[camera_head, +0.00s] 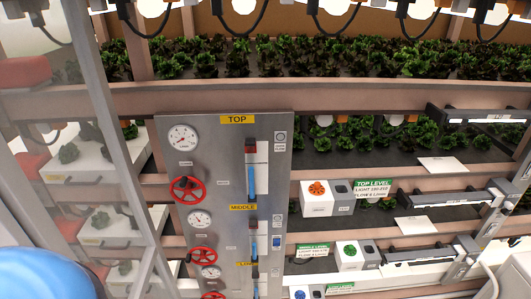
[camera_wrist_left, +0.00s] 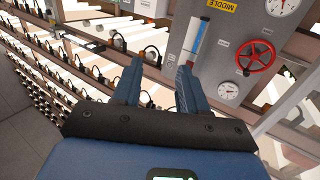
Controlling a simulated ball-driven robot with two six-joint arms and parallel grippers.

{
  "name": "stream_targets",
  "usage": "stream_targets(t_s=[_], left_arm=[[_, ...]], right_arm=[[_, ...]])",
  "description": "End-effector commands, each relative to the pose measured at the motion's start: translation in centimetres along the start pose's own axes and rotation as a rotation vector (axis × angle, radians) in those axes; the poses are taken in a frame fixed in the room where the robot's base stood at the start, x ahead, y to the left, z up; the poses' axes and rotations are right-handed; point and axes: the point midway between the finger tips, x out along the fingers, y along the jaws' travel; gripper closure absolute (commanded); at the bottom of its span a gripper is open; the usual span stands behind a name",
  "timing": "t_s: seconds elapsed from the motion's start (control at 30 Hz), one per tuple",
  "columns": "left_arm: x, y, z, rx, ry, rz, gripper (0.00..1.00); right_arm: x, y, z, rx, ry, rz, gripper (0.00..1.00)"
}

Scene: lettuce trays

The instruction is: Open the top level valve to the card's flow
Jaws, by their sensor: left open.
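The grey valve panel (camera_head: 222,215) has a red top valve wheel (camera_head: 187,189) below a round top gauge (camera_head: 183,138), whose needle is too small to read. A blue tube (camera_head: 251,180) stands to the right of the wheel. The green top level card (camera_head: 373,188) is on the right; its flow figure is too small to read surely. In the left wrist view the panel shows roughly upside down, with what looks like the top wheel (camera_wrist_left: 258,57) at the right. My left gripper (camera_wrist_left: 156,75) is open and empty, apart from the wheel. My right gripper is not in view.
A middle wheel (camera_head: 202,257) and a part-cut lower wheel (camera_head: 213,295) sit below on the panel. Wooden rack beams (camera_head: 400,95) and lettuce trays flank it. A slanted grey post (camera_head: 112,110) crosses the left. White boxes (camera_head: 325,198) stand right of the panel.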

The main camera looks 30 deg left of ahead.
Motion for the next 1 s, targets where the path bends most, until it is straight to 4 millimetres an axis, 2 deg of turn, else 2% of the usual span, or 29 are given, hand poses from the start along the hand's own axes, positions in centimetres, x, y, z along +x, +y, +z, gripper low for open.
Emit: stream_targets(t_s=[0.47,0.5,0.63,0.77,1.0], left_arm=[[0.0,0.0,0.0,0.0,0.0,0.0,0.57],[0.0,0.0,0.0,0.0,0.0,0.0,0.53],[0.5,-0.2,0.5,-0.009,0.001,-0.009,0.52],[2.2,-0.9,2.3,-0.046,-0.002,-0.04,0.52],[8.3,-4.1,7.2,-0.195,-0.011,-0.141,0.52]], right_arm=[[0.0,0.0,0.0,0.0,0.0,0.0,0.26],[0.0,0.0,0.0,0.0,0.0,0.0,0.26],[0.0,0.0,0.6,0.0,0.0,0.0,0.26],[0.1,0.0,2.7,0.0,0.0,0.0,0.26],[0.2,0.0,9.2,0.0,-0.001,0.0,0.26]])
